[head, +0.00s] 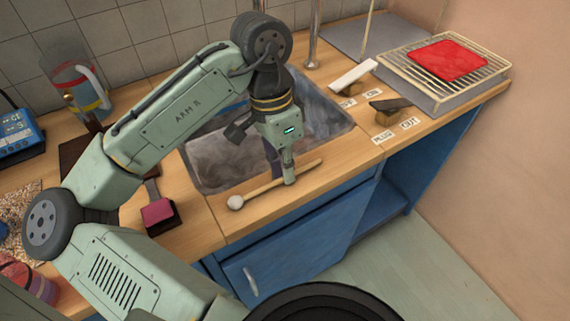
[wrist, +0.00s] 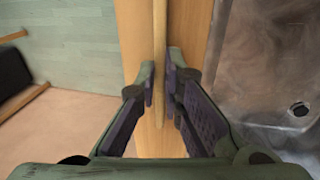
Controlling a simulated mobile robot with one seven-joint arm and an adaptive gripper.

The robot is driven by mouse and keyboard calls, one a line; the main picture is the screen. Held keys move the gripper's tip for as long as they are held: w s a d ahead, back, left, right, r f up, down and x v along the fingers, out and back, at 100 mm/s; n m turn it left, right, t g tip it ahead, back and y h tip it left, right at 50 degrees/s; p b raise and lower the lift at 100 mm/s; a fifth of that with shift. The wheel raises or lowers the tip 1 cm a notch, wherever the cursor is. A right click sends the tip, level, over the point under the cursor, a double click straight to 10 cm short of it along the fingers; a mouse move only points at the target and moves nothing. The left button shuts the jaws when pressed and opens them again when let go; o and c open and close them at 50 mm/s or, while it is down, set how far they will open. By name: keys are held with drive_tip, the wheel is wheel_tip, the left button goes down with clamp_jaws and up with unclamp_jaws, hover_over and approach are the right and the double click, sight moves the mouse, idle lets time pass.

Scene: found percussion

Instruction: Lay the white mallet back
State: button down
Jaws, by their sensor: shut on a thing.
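The white mallet has a pale round head (head: 235,203) and a thin wooden stick. It lies level along the front strip of the counter, in front of the sink, head to the left. My gripper (head: 290,180) points down and is shut on the stick, right of its middle. In the wrist view the stick (wrist: 160,30) runs between the two dark finger pads of my gripper (wrist: 160,85), above the wooden counter strip. I cannot tell whether the mallet touches the counter or hangs just above it.
The sink (head: 222,157) lies behind my gripper. A dark-red block (head: 158,212) with a handle lies left of it. A white bar (head: 352,74), a black bar (head: 390,104) and paper labels are at right. A wire rack (head: 488,72) holds a red cloth (head: 447,59).

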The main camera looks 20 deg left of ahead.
drive_tip(key=shift+f, duration=0.15)
drive_tip(key=c, duration=1.6)
unclamp_jaws()
drive_tip(key=shift+c, duration=0.2)
drive_tip(key=v, duration=1.2)
